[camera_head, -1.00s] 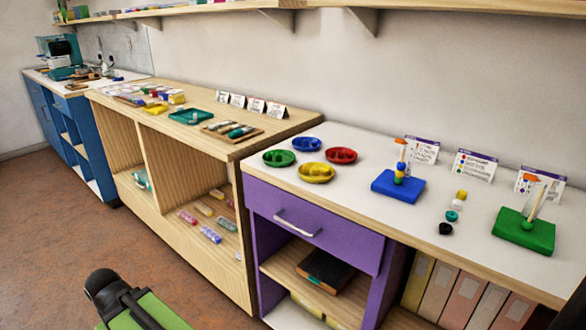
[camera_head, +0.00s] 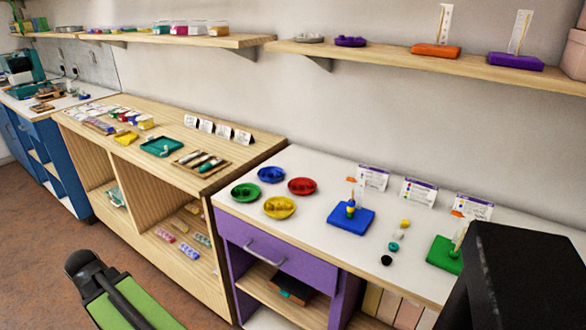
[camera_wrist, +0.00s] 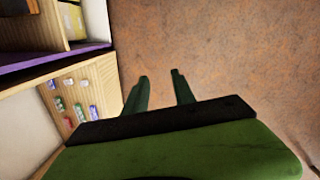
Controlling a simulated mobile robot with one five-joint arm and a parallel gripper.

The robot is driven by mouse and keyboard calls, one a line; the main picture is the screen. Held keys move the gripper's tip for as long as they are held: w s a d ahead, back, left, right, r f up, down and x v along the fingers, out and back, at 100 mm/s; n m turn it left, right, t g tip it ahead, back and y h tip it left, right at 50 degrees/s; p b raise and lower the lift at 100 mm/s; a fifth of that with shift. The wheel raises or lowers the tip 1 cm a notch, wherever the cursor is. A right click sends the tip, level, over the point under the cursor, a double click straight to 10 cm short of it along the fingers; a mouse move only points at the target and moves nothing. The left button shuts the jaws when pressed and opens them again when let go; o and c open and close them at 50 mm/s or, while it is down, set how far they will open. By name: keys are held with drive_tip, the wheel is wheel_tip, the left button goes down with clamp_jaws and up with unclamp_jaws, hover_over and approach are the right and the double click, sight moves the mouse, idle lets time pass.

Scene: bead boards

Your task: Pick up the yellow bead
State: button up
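The yellow bead (camera_head: 405,223) sits on the white top of the purple counter (camera_head: 318,184). It is the farthest in a short row with a white bead (camera_head: 398,235), a teal bead (camera_head: 393,247) and a black bead (camera_head: 386,260). A blue board (camera_head: 338,221) with a peg and beads on it stands to the left of the row. A green board (camera_head: 441,258) with a peg stands to the right. My gripper (camera_wrist: 160,74) shows in the wrist view, fingers apart and empty, over the brown floor, away from the beads.
Green (camera_head: 245,192), blue (camera_head: 271,174), red (camera_head: 302,186) and yellow (camera_head: 279,207) dishes stand left of the blue board. Cards stand behind the boards. A wall shelf (camera_head: 380,62) runs above. A dark shape at right covers part of the green board.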

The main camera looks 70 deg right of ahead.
drive_tip(key=s+d+r+p, duration=0.4)
drive_tip(key=d+r+p, duration=0.5)
drive_tip(key=d+r, duration=0.3)
drive_tip(key=s+d+r+g+p, duration=0.2)
drive_tip(key=s+d+r+p, duration=0.9)
drive_tip(key=r+p, duration=0.15)
drive_tip(key=s+d+r+g+p, duration=0.2)
drive_tip(key=s+d+r+p, duration=0.95)
drive_tip(key=r, duration=0.25)
drive_tip(key=b, duration=1.2)
approach(288, 204)
drive_tip(key=shift+s+a+f+m+h, duration=0.15)
drive_tip(key=shift+s+a+f, duration=0.15)
drive_tip(key=shift+f, duration=0.2)
drive_tip(key=shift+s+a+f+m+h, duration=0.2)
drive_tip(key=shift+s+f, duration=0.2)
drive_tip(key=shift+f, duration=0.15)
drive_tip(key=shift+s+d+f, duration=0.1)
drive_tip(key=shift+s+f, duration=0.1)
drive_tip(key=shift+f, duration=0.1)
drive_tip(key=shift+r, duration=0.1)
drive_tip(key=b+x, duration=0.5)
drive_tip(key=shift+w+d, duration=0.1)
drive_tip(key=shift+r, duration=0.1)
clamp_jaws()
